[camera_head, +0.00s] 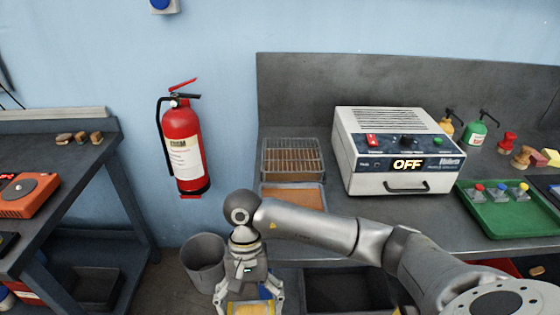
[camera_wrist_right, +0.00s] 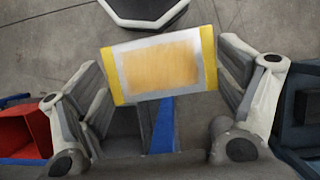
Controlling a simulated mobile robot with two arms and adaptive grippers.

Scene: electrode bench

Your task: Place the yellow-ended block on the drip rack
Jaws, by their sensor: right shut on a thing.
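The yellow-ended block (camera_wrist_right: 160,66) fills the middle of the right wrist view. It has a tan face, a pale border and a yellow strip at each short end. My right gripper (camera_wrist_right: 165,75) is shut on it, one finger at each yellow end. In the head view, my right gripper (camera_head: 249,300) is low at the bottom edge, in front of the bench, and only part of the block (camera_head: 251,308) shows. The drip rack (camera_head: 292,150), a wire rack, stands on the bench above and right of the gripper. My left gripper is not in view.
A tan-bottomed tray (camera_head: 293,197) lies in front of the rack. A white power box (camera_head: 397,150) reading OFF stands right of it. A green tray (camera_head: 500,222) with small capped items is farther right. A grey bin (camera_head: 203,262) stands on the floor beside my gripper.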

